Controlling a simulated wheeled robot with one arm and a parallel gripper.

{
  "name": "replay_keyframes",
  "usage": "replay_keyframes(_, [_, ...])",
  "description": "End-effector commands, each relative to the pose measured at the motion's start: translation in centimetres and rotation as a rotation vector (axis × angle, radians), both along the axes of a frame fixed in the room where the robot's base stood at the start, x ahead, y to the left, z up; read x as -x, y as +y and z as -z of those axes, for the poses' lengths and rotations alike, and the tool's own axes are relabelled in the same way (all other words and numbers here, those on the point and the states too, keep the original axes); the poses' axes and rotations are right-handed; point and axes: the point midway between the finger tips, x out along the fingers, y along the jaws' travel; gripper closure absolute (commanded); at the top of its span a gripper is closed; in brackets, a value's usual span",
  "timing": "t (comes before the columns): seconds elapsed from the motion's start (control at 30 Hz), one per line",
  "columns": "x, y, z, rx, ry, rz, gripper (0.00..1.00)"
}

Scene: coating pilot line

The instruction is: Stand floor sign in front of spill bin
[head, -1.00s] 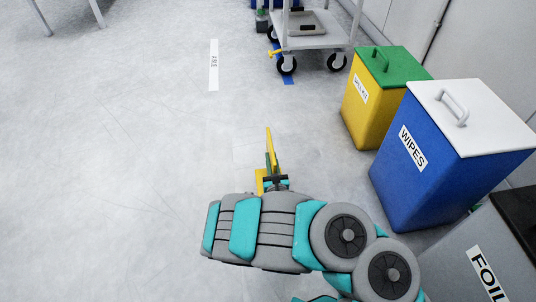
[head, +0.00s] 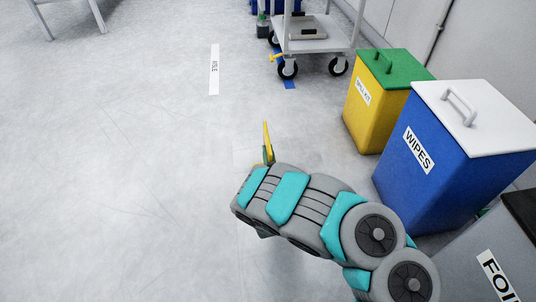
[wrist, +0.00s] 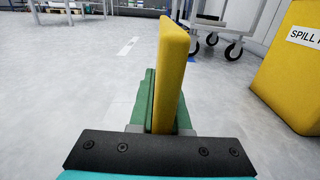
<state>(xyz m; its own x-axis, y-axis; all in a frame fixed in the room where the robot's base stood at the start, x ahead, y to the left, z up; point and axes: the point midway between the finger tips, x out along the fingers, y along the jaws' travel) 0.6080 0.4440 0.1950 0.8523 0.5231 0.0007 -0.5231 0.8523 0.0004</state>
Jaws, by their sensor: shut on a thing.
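The floor sign (wrist: 172,70) is a yellow upright panel in the wrist view, seen nearly edge-on. My gripper (wrist: 158,128) is shut on it, with green finger pads on both sides. In the head view the sign's yellow top (head: 266,140) shows beyond my arm; its lower part is hidden, and I cannot tell whether it touches the floor. The spill bin (head: 366,112) is yellow with a green lid and stands to the right of the sign, apart from it. Its "SPILL" label shows in the wrist view (wrist: 304,38).
A blue "WIPES" bin (head: 425,185) with a white lid stands beside the spill bin, and a grey foil bin (head: 475,265) is nearer. A wheeled cart (head: 312,40) stands behind.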

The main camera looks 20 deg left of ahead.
Motion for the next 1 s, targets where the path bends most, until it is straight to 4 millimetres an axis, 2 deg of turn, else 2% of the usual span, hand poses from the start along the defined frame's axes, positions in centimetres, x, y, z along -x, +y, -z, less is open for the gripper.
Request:
replay_keyframes(0.1, [-0.07,-0.05,0.71,-0.002,0.001,0.002,1.0])
replay_keyframes(0.53, [-0.04,0.0,1.18,-0.001,-0.001,0.0,1.0])
replay_keyframes(0.57, [0.0,0.01,1.08,-0.001,-0.001,0.0,0.82])
replay_keyframes(0.8, [-0.01,-0.02,1.08,0.0,0.0,0.0,0.55])
replay_keyframes(1.0, [-0.02,-0.02,1.07,0.0,0.0,0.001,0.55])
